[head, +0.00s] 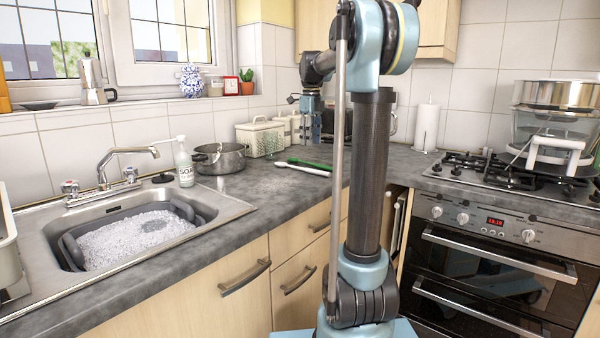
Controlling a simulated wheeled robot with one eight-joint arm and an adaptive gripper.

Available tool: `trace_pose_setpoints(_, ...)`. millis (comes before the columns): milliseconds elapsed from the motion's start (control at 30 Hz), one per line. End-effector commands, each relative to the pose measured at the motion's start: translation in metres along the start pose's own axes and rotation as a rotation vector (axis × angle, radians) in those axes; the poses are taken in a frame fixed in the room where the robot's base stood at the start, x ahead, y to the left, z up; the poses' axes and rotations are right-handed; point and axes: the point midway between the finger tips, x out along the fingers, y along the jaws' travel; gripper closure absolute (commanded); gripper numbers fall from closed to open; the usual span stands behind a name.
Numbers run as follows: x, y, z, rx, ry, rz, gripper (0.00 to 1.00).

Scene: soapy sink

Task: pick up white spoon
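A long white utensil, which looks like the white spoon (300,168), lies flat on the grey worktop towards the back corner. A green utensil (306,163) lies just behind it, close alongside. Part of the worktop to their right is hidden by my arm. My gripper (314,138) hangs pointing down, above and behind the utensils in the picture, in front of the tins and tiles. It is apart from the white spoon. Its fingers are small and dark against the background, so I cannot tell whether they are open or shut.
A steel pot (219,160), a soap bottle (184,163) and a cream container (259,138) stand left of the utensils. The sink (222,207) holds a grey tub of suds. A hob (500,172) is at the right. The worktop before the utensils is clear.

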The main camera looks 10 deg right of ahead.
Motion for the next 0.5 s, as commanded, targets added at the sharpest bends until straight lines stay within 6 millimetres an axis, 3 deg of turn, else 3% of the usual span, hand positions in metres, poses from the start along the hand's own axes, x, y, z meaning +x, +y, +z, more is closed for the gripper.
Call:
trace_pose_setpoints(233,0.041,0.001,0.0,-0.001,0.0,0.0,0.62)
trace_pose_setpoints(500,0.059,0.001,0.0,-0.001,0.0,0.0,0.62)
